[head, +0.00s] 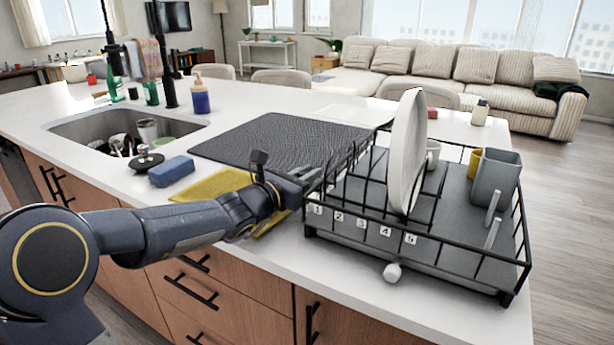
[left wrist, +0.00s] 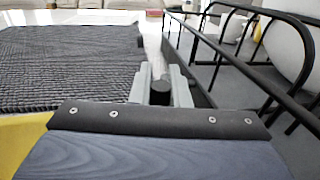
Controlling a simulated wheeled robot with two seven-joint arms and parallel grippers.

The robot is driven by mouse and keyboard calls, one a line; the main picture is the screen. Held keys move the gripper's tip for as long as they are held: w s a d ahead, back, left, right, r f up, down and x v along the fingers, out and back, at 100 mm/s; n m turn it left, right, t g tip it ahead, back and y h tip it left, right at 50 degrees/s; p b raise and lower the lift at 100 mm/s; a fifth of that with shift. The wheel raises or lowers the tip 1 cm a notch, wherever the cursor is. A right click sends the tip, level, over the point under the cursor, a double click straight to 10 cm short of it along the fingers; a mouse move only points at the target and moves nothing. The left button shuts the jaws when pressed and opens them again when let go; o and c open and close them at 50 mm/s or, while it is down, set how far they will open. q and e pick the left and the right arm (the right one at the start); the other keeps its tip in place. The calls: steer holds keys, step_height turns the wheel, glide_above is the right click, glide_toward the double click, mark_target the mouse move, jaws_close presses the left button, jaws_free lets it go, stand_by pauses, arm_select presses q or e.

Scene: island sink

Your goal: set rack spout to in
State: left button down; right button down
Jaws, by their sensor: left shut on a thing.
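The dish rack (head: 465,250) is a black wire frame with a grey tray, standing near the counter's right end. A round white knob (head: 392,272) sticks out below its front edge; I cannot tell whether this is the spout. My left gripper (head: 309,174) reaches to the rack's left end with its fingers at the wire frame. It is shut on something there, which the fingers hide. In the left wrist view, the grey fingers (left wrist: 162,82) are close together beside the rack's black wires (left wrist: 225,50). My right gripper is not in view.
A dark ribbed mat (head: 275,138) lies left of the rack. A yellow cloth (head: 212,186) and blue sponge (head: 171,171) lie near the front edge. The sink (head: 75,125) is further left.

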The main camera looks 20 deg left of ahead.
arm_select(q)
steer(key=c, duration=1.4)
jaws_free()
steer(key=shift+o, duration=0.2)
steer(key=shift+v, duration=3.95)
steer(key=shift+c, duration=0.4)
